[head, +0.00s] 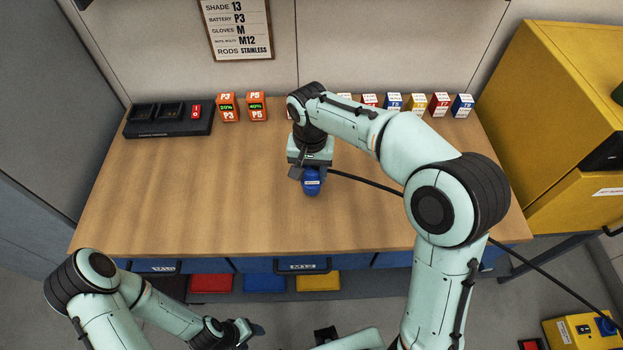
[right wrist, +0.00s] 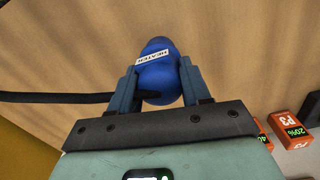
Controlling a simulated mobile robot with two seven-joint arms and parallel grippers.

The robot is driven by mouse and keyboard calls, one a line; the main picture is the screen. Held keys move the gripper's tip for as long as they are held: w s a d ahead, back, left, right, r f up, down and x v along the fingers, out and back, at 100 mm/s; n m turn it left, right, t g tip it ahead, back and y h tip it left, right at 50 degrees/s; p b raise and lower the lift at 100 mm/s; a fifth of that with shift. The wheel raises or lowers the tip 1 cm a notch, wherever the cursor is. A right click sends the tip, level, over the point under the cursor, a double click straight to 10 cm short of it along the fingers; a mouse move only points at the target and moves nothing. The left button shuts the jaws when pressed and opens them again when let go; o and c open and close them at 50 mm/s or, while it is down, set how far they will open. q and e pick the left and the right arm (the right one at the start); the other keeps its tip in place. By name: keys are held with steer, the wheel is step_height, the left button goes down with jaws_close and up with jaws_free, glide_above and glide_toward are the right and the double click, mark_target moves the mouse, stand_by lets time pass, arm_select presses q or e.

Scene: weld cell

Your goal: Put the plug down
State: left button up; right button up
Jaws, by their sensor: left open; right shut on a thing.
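The plug (head: 312,183) is blue with a white label and a black cable (head: 370,183). My right gripper (head: 308,172) is shut on it over the middle of the wooden bench (head: 200,190). In the right wrist view the plug (right wrist: 158,70) sits between both fingers of the right gripper (right wrist: 160,82), and its cable runs off to the left. Whether the plug touches the bench top is hard to tell. My left gripper (head: 250,329) is open and empty, low in the head view, in front of the bench.
A black charger (head: 168,119) and two orange batteries, P3 (head: 228,107) and P5 (head: 257,106), stand at the back left. Several small labelled boxes (head: 417,104) line the back right. The bench front and left are clear. A yellow cabinet (head: 550,110) stands at right.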

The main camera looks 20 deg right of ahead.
mark_target(311, 180)
steer(key=shift+f, duration=1.75)
steer(key=shift+f, duration=0.1)
steer(key=o, duration=1.2)
steer(key=shift+f, duration=0.1)
